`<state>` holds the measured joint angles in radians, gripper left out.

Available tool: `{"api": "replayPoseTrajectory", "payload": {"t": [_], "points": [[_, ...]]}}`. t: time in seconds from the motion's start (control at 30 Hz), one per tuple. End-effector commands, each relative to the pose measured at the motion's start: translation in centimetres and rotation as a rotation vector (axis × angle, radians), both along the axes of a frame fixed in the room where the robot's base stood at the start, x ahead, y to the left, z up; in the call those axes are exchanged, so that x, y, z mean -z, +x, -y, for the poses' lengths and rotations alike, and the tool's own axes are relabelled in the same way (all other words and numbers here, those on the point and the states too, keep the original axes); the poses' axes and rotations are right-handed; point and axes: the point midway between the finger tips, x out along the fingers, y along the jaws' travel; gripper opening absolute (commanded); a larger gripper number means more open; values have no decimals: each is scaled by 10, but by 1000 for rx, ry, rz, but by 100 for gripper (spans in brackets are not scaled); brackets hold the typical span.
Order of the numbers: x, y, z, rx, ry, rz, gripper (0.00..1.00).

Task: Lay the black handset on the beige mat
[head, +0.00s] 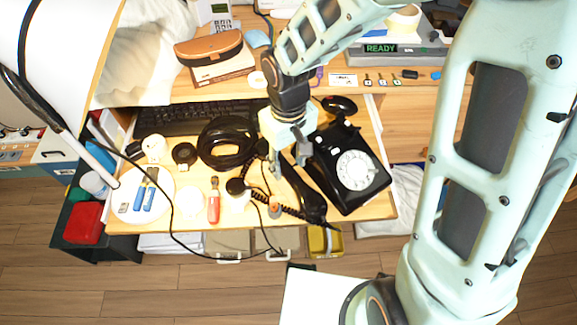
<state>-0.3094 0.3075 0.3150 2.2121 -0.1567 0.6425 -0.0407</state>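The black handset (311,203) lies on the wooden desk surface, just left of the black dial phone (360,171), slanting down to the right. Its upper part is partly hidden by my gripper (290,162). My gripper points down over that upper part, with its fingers visibly apart on either side. I see no clear grip on the handset, and I cannot tell whether the fingers touch it.
A coiled cord (290,211) runs by the handset. A red-handled tool (213,203), a white round item (190,200) and a thick black cable coil (226,143) lie between handset and mat. A keyboard (180,119) lies behind. A thin black cable crosses the front.

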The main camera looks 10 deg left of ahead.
Motion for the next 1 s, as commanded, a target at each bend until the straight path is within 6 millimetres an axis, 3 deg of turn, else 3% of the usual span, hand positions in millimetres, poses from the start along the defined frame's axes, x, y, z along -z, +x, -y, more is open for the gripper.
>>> {"api": "replayPoseTrajectory", "payload": {"t": [0.03,0.2,0.4,1.0], "points": [[-17,2,0,2,3,6,40],[-53,1,0,1,1,4,40],[-79,1,0,0,0,1,40],[-86,0,0,0,0,0,40]]}}
